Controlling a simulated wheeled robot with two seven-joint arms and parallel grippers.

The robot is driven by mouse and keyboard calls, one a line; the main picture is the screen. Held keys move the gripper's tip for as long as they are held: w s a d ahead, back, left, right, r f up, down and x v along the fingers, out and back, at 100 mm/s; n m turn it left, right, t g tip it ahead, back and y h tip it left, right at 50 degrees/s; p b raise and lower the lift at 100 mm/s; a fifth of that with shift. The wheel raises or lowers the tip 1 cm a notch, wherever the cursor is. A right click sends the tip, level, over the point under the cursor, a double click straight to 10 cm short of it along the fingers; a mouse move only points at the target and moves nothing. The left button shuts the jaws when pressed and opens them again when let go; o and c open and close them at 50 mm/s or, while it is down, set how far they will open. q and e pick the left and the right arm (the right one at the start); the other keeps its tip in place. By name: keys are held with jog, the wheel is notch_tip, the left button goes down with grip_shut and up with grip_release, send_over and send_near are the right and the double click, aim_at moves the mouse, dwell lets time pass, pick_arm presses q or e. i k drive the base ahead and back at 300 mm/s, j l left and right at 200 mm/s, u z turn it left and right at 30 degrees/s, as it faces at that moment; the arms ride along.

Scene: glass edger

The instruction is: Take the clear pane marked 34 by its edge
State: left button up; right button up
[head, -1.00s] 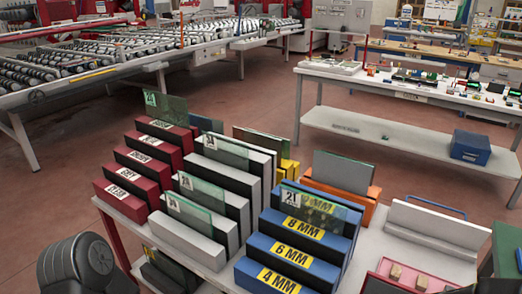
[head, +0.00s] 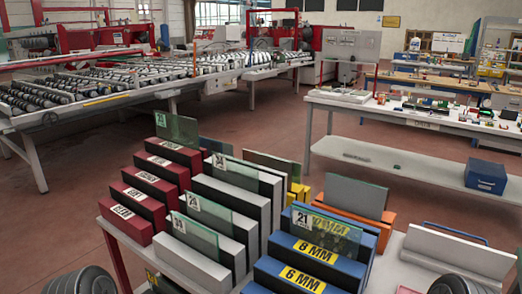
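Several upright clear panes with small number tags stand in slotted racks in the head view. Two are in the white rack's front slots: the front pane (head: 200,238) and the one behind it (head: 213,216). Another tagged pane (head: 238,172) stands farther back in that rack. A greenish tagged pane (head: 180,128) stands in the red rack and a pane tagged 21 (head: 332,229) in the blue rack. Most tags are too small to read surely, so I cannot tell which pane is 34. Neither gripper shows; only rounded grey parts of my arms show at the bottom corners.
The red rack (head: 124,221), white rack (head: 184,268) and blue rack (head: 265,291) stand close together. An orange rack (head: 387,225) holds a grey pane (head: 357,197). A white holder (head: 459,254) is at right. A roller table (head: 110,95) and workbench (head: 425,112) stand beyond clear floor.

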aim_at(244, 175)
jog(key=j+z, duration=0.15)
jog(key=z, duration=0.35)
jog(key=j+z, duration=0.1)
jog(key=z, duration=0.4)
jog(key=j+z, duration=0.15)
jog(key=z, duration=0.35)
jog(key=k+j+z, duration=0.25)
jog(key=j, duration=0.25)
jog(key=k+j+z, duration=0.2)
jog(key=j, duration=0.25)
jog(key=k+j+z, duration=0.25)
jog(key=j, duration=0.2)
jog(key=k+j+z, duration=0.2)
jog(key=j, duration=0.2)
jog(key=k+j, duration=0.35)
jog(key=j, duration=0.15)
